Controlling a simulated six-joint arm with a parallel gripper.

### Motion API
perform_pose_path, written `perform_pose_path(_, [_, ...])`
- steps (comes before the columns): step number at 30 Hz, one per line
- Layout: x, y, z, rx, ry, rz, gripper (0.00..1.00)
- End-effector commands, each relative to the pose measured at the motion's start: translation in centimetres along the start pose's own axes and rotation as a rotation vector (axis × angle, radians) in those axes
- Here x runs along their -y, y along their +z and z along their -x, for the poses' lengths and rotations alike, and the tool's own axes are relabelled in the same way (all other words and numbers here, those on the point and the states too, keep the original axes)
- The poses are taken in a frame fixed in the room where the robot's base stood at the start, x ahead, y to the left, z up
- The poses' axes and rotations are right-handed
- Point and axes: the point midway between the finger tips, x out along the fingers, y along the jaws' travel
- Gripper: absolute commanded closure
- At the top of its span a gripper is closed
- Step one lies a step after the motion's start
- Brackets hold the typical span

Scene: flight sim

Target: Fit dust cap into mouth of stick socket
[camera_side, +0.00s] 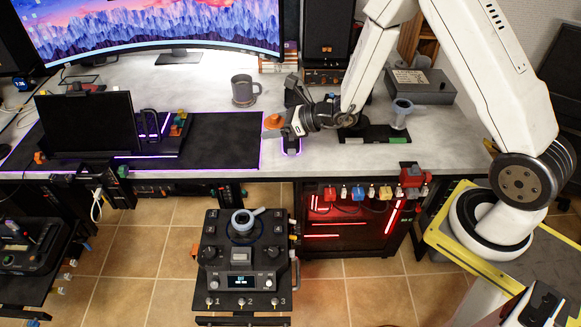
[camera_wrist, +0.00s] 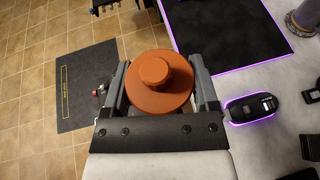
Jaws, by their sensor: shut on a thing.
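The orange dust cap (camera_wrist: 160,80) is held between the two fingers of my gripper (camera_wrist: 162,90), its round knob facing the wrist camera. In the side view, the cap (camera_side: 273,121) sits at the tip of my gripper (camera_side: 284,127), above the front edge of the desk. A grey ring with a side lever (camera_side: 242,220), which looks like the stick socket, stands on the black control pedestal at lower centre. The gripper is well above and behind it, apart from it. I cannot see into its mouth clearly, and the wrist view does not clearly show it.
A black mat (camera_side: 230,140) with purple edge light, a grey mug (camera_side: 243,90) and a flared grey piece (camera_side: 400,113) are on the desk. A glowing mouse (camera_wrist: 252,107) lies near the gripper. The pedestal (camera_side: 243,262) stands on open tiled floor before the desk.

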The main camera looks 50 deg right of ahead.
Motion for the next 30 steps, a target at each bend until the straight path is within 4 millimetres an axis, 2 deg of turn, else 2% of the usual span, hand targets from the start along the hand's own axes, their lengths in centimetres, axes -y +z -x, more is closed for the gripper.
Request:
perform_pose_path(3, [-0.4, -1.4, -2.3, -0.001, 0.023, 0.007, 0.79])
perform_pose_path(15, [-2.4, -6.3, -9.0, -0.001, 0.09, 0.035, 0.79])
perform_pose_path(24, [-5.0, -10.9, -13.3, -0.002, 0.139, 0.057, 0.79])
perform_pose_path(30, [-6.7, -13.8, -15.3, -0.002, 0.166, 0.069, 0.79])
